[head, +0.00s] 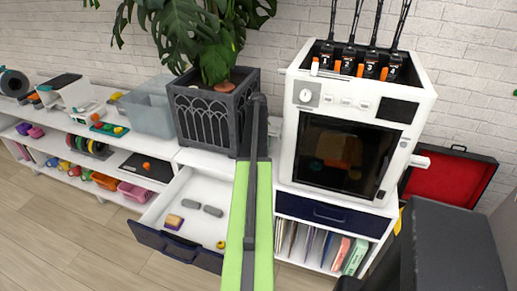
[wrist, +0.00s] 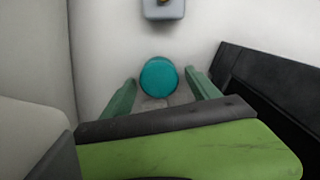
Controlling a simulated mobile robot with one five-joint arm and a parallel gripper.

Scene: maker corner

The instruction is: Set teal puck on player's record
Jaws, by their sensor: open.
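The teal puck (wrist: 158,77) shows as a round teal disc in the wrist view, near a white surface. My gripper (wrist: 161,76) is open, with one green finger on each side of the puck. Gaps show between the puck and both fingers, and the jaws are not closed on it. In the head view my arm covers this spot, and I cannot make out the puck or the fingers there. A black case with a red lining (head: 452,180) stands open at the right, perhaps the player. Its record is not visible.
A dark planter (head: 205,112) with a large plant stands left of my arm. A white boxy machine (head: 342,150) stands to its right. An open drawer (head: 165,243) juts out below. In the wrist view a grey object (wrist: 163,10) lies beyond the puck, with a black slatted thing (wrist: 258,95) at right.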

